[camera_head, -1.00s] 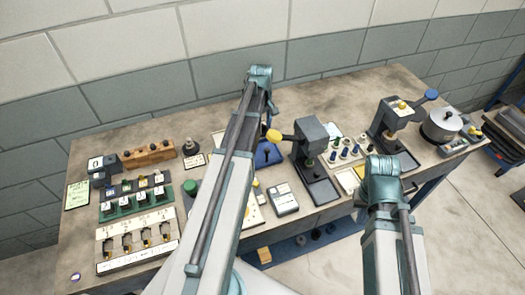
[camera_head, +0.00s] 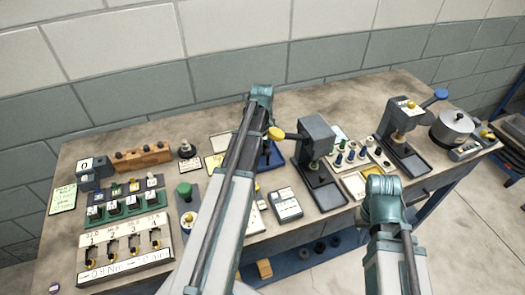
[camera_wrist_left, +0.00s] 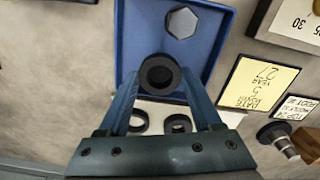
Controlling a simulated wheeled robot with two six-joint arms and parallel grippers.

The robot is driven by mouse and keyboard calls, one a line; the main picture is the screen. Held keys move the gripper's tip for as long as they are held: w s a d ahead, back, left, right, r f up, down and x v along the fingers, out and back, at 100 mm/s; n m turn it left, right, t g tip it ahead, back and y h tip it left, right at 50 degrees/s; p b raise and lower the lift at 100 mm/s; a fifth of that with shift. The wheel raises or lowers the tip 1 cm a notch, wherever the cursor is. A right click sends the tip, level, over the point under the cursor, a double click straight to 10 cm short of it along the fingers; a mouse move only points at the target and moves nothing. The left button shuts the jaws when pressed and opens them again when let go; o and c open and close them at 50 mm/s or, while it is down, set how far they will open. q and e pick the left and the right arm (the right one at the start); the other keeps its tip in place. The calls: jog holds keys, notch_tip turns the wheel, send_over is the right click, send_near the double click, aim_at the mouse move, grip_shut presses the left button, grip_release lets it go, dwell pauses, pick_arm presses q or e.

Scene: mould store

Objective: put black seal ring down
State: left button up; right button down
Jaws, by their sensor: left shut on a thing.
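In the left wrist view a black seal ring (camera_wrist_left: 146,75) sits between the fingertips of my left gripper (camera_wrist_left: 160,80), which is shut on it. The ring is over the blue tray (camera_wrist_left: 143,30); I cannot tell whether it touches it. A grey hexagonal piece (camera_wrist_left: 181,23) lies in the tray beyond the ring. Two more dark rings, one (camera_wrist_left: 138,122) and another (camera_wrist_left: 180,123), lie on a white surface between the fingers. In the head view my left arm hides its gripper and most of the blue tray (camera_head: 275,155). My right arm shows at the lower right; its jaws cannot be made out.
A yellow card (camera_wrist_left: 258,84) lies right of the tray. In the head view a press with a yellow knob (camera_head: 318,140) stands right of my left arm, with a grey box (camera_head: 286,206) nearby. Bare bench lies behind.

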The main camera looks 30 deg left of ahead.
pick_arm(q)
jog(key=shift+f, duration=0.6)
jog(key=shift+r, duration=0.15)
pick_arm(e)
jog(key=shift+f, duration=0.45)
jog(key=shift+f, duration=0.15)
pick_arm(q)
jog(key=o, duration=1.5)
jog(key=shift+c, duration=0.2)
notch_tip(320, 180, up, 12)
jog(key=p, duration=1.2)
pick_arm(e)
notch_tip(320, 180, up, 12)
